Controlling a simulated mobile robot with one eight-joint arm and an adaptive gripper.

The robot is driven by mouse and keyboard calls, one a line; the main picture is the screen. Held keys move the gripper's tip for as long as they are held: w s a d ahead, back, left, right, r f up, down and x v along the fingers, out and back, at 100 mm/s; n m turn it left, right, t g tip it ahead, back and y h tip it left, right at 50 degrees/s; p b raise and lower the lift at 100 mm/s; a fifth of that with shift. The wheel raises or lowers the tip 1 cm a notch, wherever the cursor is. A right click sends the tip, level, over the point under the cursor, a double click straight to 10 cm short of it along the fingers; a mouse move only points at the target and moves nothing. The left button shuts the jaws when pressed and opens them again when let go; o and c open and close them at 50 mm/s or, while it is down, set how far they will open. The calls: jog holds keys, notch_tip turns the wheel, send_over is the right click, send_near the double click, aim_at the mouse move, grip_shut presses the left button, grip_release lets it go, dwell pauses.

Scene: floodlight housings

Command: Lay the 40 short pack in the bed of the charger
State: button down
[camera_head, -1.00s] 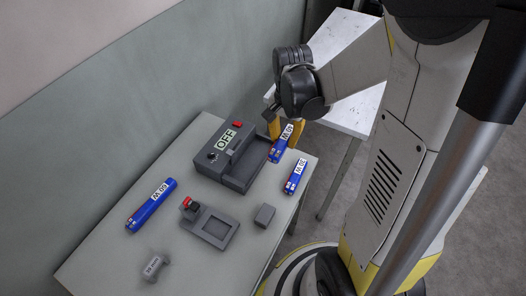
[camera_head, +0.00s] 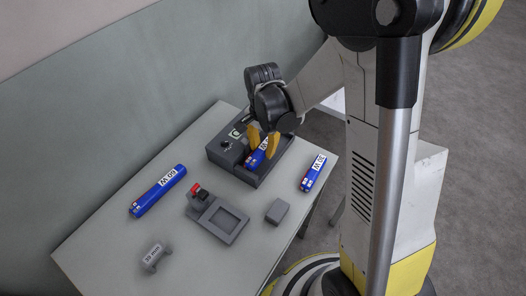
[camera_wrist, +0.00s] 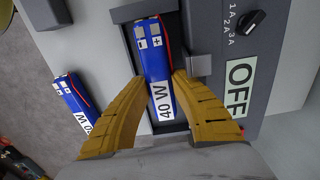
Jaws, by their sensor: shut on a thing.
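The 40 W pack (camera_head: 254,159) is a short blue block with a white label. My gripper (camera_head: 262,152) is shut on it with its yellow fingers, which hide part of it. The charger (camera_head: 222,148) is a dark grey box at the back of the table with an open bed on its right side. In the wrist view the pack (camera_wrist: 156,70) lies lengthwise within the outline of the charger's dark bed (camera_wrist: 132,50), between the fingers (camera_wrist: 155,78). I cannot tell whether it touches the bed floor. The charger's display (camera_wrist: 238,88) reads OFF, beside a black dial (camera_wrist: 250,22).
A short blue pack (camera_head: 313,173) lies right of the charger. A longer blue pack (camera_head: 158,190) lies at the left. A grey holder (camera_head: 218,218) with a red part, a grey block (camera_head: 277,211) and a small labelled grey piece (camera_head: 155,257) are nearer the front.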

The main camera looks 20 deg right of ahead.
jog(key=shift+f+b, duration=0.5)
jog(key=shift+f, duration=0.15)
jog(key=c, duration=1.5)
grip_release()
